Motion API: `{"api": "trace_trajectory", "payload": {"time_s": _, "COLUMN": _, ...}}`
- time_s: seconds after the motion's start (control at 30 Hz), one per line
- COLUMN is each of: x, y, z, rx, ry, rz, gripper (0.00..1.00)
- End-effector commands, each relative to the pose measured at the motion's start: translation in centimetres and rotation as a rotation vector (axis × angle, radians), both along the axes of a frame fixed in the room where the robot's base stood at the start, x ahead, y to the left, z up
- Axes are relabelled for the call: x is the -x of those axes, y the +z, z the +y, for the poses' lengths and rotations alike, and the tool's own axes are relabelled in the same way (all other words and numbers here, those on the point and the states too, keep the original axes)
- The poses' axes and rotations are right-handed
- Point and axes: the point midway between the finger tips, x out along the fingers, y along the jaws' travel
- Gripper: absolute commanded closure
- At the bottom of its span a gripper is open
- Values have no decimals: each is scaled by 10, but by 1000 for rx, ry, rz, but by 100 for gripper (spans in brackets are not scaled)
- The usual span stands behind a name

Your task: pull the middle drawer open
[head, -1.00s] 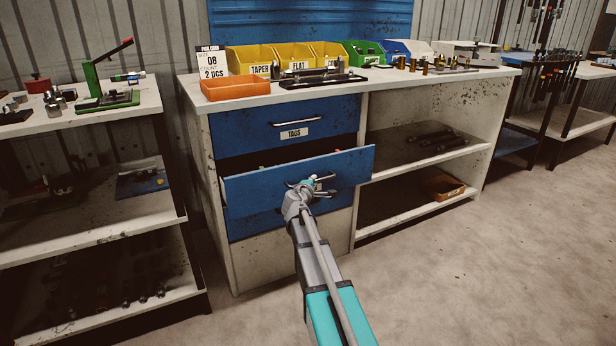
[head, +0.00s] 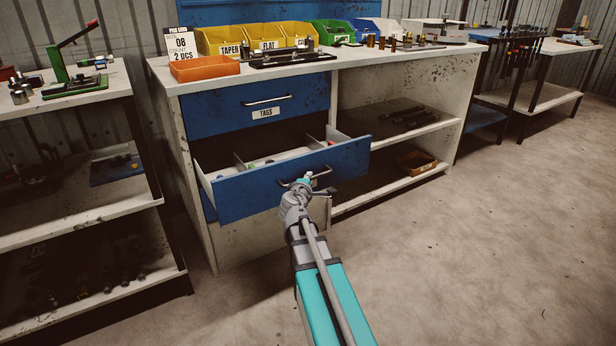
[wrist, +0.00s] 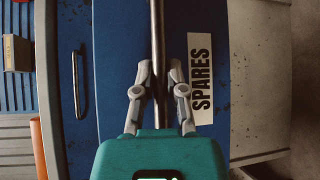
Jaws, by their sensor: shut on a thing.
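The middle drawer (head: 240,190) is blue and stands well out of the cabinet in the head view. Its inside shows light dividers and a few small items. In the wrist view its blue front (wrist: 120,60) carries a label reading SPARES (wrist: 201,78) and a metal bar handle (wrist: 157,40). My gripper (head: 306,180) is at the handle in the head view. In the wrist view my gripper (wrist: 159,80) is shut on the bar, one finger on each side. The handle is partly hidden by my gripper in the head view.
The top drawer (head: 225,107), labelled TAGS, is shut above. An orange tray (head: 204,68) and yellow bins (head: 222,39) stand on the cabinet top. Open shelves (head: 400,135) lie to the right, a shelf unit (head: 75,225) to the left. The floor (head: 470,250) in front is clear.

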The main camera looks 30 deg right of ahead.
Motion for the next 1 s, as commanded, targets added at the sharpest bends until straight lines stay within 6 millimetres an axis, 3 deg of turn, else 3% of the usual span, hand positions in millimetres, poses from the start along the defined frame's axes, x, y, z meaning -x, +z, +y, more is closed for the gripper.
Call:
{"api": "trace_trajectory", "payload": {"time_s": 0.27, "x": 0, "y": 0, "z": 1, "rx": -2, "ry": 4, "rz": -2, "gripper": 100}}
{"api": "trace_trajectory", "payload": {"time_s": 0.3, "x": 0, "y": 0, "z": 1, "rx": -2, "ry": 4, "rz": -2, "gripper": 81}}
{"api": "trace_trajectory", "payload": {"time_s": 0.47, "x": 0, "y": 0, "z": 0, "rx": -1, "ry": 3, "rz": -2, "gripper": 51}}
{"api": "trace_trajectory", "payload": {"time_s": 0.5, "x": 0, "y": 0, "z": 0, "rx": -2, "ry": 2, "rz": -1, "gripper": 49}}
{"api": "trace_trajectory", "payload": {"time_s": 1.0, "x": 0, "y": 0, "z": -1, "rx": -1, "ry": 1, "rz": -1, "gripper": 49}}
